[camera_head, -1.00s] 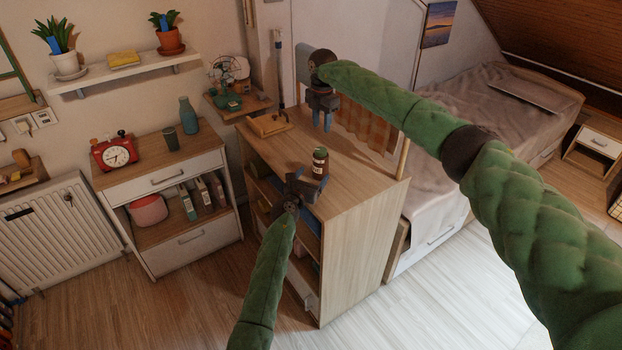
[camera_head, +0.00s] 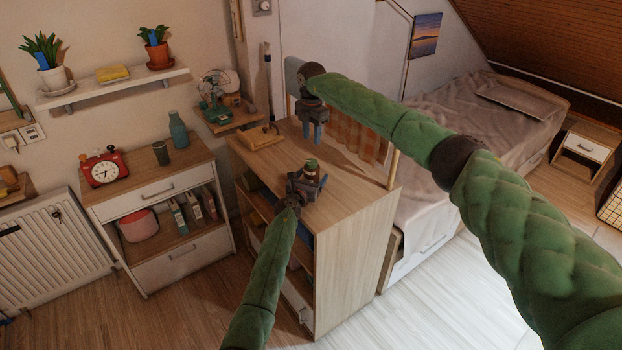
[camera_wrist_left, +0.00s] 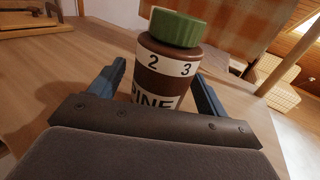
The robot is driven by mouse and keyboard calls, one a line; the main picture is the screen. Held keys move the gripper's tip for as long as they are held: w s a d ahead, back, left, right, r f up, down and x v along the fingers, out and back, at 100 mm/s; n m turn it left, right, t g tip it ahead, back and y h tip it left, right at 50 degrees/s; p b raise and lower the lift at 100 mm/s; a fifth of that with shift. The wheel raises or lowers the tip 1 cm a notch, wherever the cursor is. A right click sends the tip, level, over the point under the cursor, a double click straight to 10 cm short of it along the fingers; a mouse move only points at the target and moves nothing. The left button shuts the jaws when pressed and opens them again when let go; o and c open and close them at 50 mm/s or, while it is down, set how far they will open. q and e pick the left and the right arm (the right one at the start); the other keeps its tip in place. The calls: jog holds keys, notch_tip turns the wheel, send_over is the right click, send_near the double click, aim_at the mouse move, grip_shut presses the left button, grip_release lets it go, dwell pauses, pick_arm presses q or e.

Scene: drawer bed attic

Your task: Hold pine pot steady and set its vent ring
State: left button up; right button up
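The pine pot is a brown jar with a green lid (camera_wrist_left: 175,28), a white band numbered 2 and 3 (camera_wrist_left: 167,65) and a "PINE" label. It stands upright on the wooden cabinet top; in the head view the pot (camera_head: 311,165) is partly hidden by my left gripper. My left gripper (camera_head: 308,179) is open, its blue fingers on either side of the pot in the left wrist view (camera_wrist_left: 160,78). A gap shows at the left finger; contact at the right is unclear. My right gripper (camera_head: 312,138) points down, open and empty, behind the pot.
The cabinet top (camera_head: 350,187) has free room right of the pot. A wooden board with a knob (camera_head: 255,138) lies at its back left. A fan (camera_head: 213,88) stands on a small shelf beyond. The bed (camera_head: 450,130) is to the right.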

aim_at(312, 161)
pick_arm(q)
jog(key=c, duration=1)
pick_arm(e)
jog(key=o, duration=0.3)
jog(key=shift+o, duration=1)
jog(key=shift+w+r, duration=0.25)
jog(key=shift+r, duration=0.7)
jog(key=f+m, duration=0.2)
jog(key=f, duration=0.2)
jog(key=f+m, duration=0.2)
jog(key=f, duration=0.1)
jog(key=f+m, duration=0.2)
jog(key=f, duration=0.2)
jog(key=shift+s+f, duration=0.25)
jog(key=shift+f, duration=0.1)
jog(key=c, duration=1)
